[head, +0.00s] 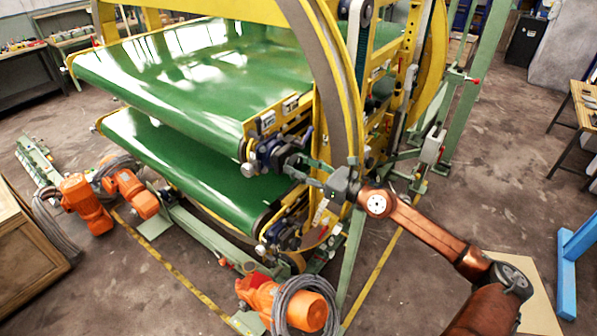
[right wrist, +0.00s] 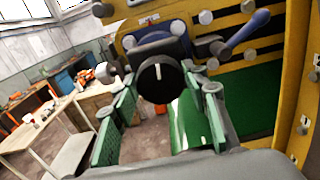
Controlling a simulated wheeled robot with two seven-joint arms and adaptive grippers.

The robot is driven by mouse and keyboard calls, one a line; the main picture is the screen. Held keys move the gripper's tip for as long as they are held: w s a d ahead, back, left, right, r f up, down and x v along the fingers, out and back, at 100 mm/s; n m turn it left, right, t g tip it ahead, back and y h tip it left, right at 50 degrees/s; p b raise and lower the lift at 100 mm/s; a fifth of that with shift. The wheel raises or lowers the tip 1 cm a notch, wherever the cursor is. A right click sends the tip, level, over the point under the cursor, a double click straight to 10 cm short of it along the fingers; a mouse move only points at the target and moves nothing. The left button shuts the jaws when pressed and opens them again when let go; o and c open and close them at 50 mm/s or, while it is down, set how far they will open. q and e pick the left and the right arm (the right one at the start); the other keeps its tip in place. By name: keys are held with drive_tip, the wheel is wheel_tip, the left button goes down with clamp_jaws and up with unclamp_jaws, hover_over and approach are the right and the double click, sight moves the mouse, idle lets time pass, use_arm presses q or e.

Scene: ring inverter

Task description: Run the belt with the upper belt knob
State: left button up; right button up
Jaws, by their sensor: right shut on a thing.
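The upper belt (head: 185,75) is a wide green belt in the yellow ring frame. Its front right end carries blue and black drive parts, with the upper belt knob there. In the right wrist view the knob (right wrist: 160,82) is a round black disc with a white mark, the mark standing near upright. My right gripper (head: 297,168) reaches in from the right at this end. In the head view the fingers mostly hide the knob. My left gripper is not in view.
A lower green belt (head: 195,165) runs below, with a similar drive (head: 282,236) at its end. A blue handle (right wrist: 245,32) sticks out close to the knob. The yellow ring (head: 335,85) stands right beside my gripper. Orange motors (head: 85,203) lie on the floor.

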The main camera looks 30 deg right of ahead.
drive_tip(key=shift+f+n+b, duration=0.15)
drive_tip(key=shift+n+b, duration=0.75)
drive_tip(key=shift+n, duration=0.2)
drive_tip(key=shift+f+n+b, duration=0.15)
drive_tip(key=shift+n+b, duration=0.7)
drive_tip(key=shift+n, duration=0.25)
drive_tip(key=shift+r, duration=0.1)
drive_tip(key=o, duration=1.2)
drive_tip(key=shift+r, duration=0.1)
drive_tip(key=shift+c, duration=0.2)
drive_tip(key=v, duration=1.2)
